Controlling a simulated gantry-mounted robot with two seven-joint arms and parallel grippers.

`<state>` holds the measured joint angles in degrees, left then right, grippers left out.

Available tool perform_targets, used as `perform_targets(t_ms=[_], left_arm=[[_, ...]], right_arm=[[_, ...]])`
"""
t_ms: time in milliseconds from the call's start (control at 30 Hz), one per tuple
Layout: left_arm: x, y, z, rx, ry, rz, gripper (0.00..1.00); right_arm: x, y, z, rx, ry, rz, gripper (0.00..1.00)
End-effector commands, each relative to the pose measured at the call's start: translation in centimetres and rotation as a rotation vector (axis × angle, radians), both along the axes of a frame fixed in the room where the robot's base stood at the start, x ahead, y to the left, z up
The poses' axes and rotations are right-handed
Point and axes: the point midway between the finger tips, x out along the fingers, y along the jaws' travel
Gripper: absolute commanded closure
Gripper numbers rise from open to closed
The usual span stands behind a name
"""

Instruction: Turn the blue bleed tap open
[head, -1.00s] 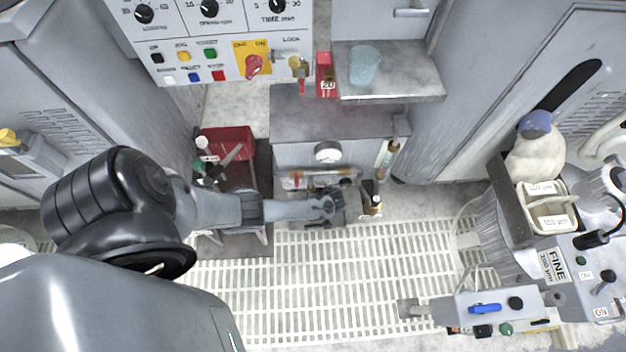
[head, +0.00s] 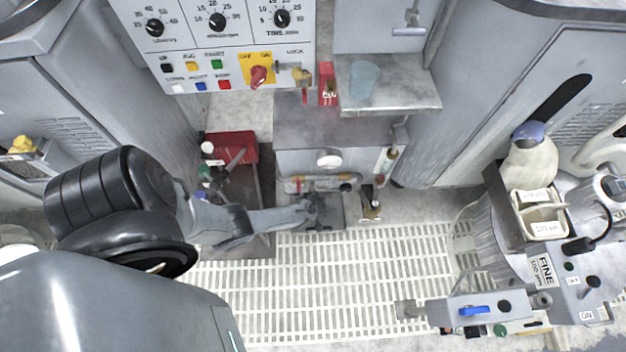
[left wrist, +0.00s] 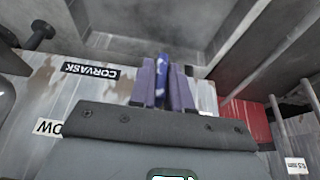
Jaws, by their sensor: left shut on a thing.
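My left gripper (head: 318,211) reaches in from the left to the low front of the grey cabinet under the gauge (head: 328,160). In the left wrist view its two purple-grey fingers (left wrist: 162,85) are shut on a narrow blue piece, the blue bleed tap (left wrist: 162,78), which stands upright between them. Only a strip of the tap shows there. In the head view the gripper hides it, so its turn angle cannot be told. My right gripper is in neither view.
A worn white housing marked CORVASK (left wrist: 92,71) lies beside the fingers. A red bin (head: 232,147) with bottles stands left of the cabinet. A shelf with a pale blue cup (head: 363,78) is above.

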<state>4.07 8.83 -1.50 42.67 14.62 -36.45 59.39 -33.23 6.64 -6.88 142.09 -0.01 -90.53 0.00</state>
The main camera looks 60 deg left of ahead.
Motion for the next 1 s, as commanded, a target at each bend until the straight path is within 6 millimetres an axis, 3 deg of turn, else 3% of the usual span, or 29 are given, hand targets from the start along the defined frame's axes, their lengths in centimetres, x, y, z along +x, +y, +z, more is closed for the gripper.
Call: perform_targets(t_ms=[133, 167, 300, 667, 1000], left_arm=[[-0.2, -0.1, -0.2, -0.001, 0.004, -0.001, 1.0], [-0.2, -0.1, -0.2, -0.001, 0.004, -0.001, 0.79], [-0.2, -0.1, -0.2, -0.001, 0.004, -0.001, 0.62], [-0.1, -0.2, 0.4, -0.001, 0.003, 0.0, 0.62], [-0.8, -1.6, 4.6, -0.002, 0.003, 0.0, 0.62]], right_arm=[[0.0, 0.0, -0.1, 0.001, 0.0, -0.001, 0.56], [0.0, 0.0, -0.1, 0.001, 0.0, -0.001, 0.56], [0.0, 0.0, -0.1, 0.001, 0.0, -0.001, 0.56], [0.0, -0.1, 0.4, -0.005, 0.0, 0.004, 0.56], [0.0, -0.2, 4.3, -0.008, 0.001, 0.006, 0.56]])
